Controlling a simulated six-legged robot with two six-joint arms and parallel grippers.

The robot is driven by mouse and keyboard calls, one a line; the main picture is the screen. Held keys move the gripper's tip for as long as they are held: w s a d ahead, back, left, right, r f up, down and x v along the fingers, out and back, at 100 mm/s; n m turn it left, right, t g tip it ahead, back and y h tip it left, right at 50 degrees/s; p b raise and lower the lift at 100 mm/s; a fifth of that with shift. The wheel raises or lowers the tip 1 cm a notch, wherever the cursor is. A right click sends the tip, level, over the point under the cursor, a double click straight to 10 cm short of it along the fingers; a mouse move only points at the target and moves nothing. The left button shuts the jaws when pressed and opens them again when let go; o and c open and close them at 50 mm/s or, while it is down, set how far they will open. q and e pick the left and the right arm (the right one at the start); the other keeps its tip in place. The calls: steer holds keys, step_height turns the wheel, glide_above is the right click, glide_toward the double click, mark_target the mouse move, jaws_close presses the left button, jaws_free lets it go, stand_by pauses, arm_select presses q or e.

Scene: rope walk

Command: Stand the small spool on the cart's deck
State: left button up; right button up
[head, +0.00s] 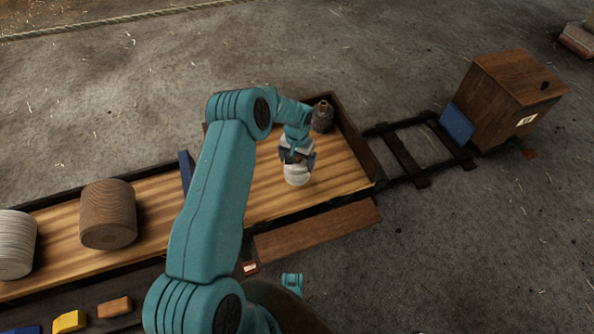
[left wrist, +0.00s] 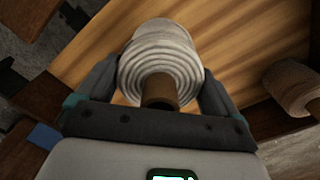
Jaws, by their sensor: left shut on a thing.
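The small spool (head: 297,175) is pale, with thread wound around a brown core. My left gripper (head: 297,154) is shut on it from above, over the right part of the striped wooden deck (head: 262,190). In the left wrist view the spool (left wrist: 160,48) sits between the two fingers (left wrist: 160,85), with its brown core end facing the camera. I cannot tell whether its lower end touches the deck.
A large brown spool (head: 108,215) and a white one (head: 15,245) are at left. Dark rails (head: 405,157) run right toward a wooden box (head: 510,90). Deck around the held spool is clear.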

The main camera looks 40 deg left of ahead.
arm_select(q)
steer(key=shift+f+b, duration=0.7)
steer(key=shift+f, duration=1.5)
